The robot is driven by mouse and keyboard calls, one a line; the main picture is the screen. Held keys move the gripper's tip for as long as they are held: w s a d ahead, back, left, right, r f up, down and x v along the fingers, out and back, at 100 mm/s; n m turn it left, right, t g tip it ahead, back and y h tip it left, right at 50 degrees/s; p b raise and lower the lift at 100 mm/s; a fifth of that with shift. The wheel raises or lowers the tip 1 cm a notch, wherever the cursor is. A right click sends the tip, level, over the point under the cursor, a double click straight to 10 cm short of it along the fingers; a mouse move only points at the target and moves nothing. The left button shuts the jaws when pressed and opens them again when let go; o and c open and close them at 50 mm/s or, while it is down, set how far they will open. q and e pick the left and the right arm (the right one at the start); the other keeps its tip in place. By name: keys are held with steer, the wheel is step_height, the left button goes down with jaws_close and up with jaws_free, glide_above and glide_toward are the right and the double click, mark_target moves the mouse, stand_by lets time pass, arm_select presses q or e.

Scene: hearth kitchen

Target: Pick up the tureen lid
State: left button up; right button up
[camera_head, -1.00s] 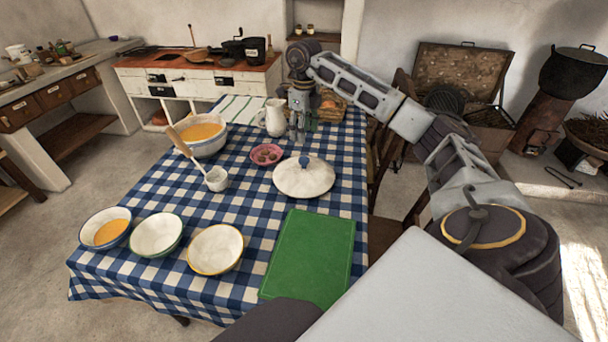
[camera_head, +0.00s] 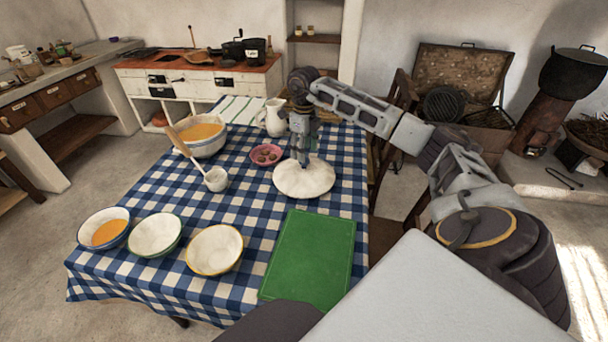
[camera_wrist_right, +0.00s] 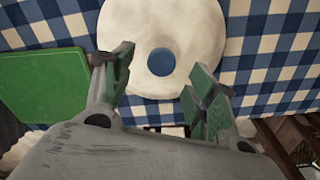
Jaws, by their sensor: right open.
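The white tureen lid (camera_head: 306,182) lies on the checked tablecloth, right of the pink dish. Its round blue knob (camera_wrist_right: 161,62) shows in the right wrist view, in the middle of the lid (camera_wrist_right: 190,22). I cannot tell the exact height above the knob. My left gripper is not in view.
A green board (camera_head: 310,258) lies in front of the lid. Several bowls stand at the front left.

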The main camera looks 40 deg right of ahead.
mark_target(304, 169)
steer(key=shift+f, duration=0.1)
steer(key=shift+f, duration=0.25)
step_height(304, 169, down, 4)
steer(key=shift+w+r, duration=0.1)
steer(key=shift+r, duration=0.1)
steer(key=shift+d+f, duration=0.1)
steer(key=shift+f, duration=0.35)
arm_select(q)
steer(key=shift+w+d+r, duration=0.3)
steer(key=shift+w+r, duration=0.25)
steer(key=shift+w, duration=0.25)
arm_select(e)
jaws_close()
